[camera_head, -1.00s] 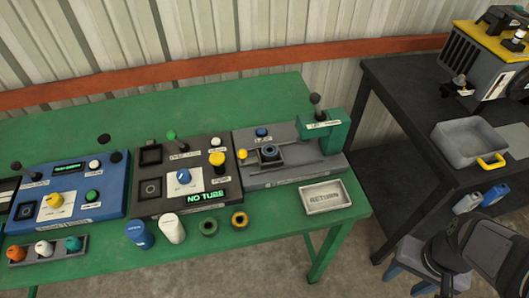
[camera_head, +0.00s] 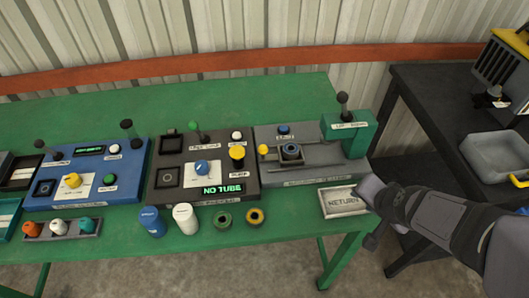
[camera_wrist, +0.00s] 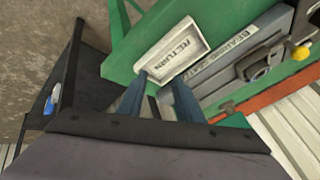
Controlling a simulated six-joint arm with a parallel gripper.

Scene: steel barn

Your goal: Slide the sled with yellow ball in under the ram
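The grey sled (camera_head: 291,154) carries a dark ring-shaped part and has a yellow ball (camera_head: 263,149) at its left end. It sits on the grey press station (camera_head: 315,174), left of the green ram housing (camera_head: 345,135) with its black-knobbed lever, not under it. In the wrist view the sled (camera_wrist: 258,64) and yellow ball (camera_wrist: 301,53) show at the right. My gripper (camera_wrist: 156,80) is open and empty, its two blue-grey fingers apart beside the RETURN tray. In the head view, its end is by that tray's right side, right of the sled.
The RETURN tray (camera_head: 343,201) lies at the table's front right. A dark control box (camera_head: 203,165) and a blue one (camera_head: 88,177) stand to the left. Cylinders and rings line the front edge. A black bench (camera_head: 430,110) with a grey bin (camera_head: 495,152) is at right.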

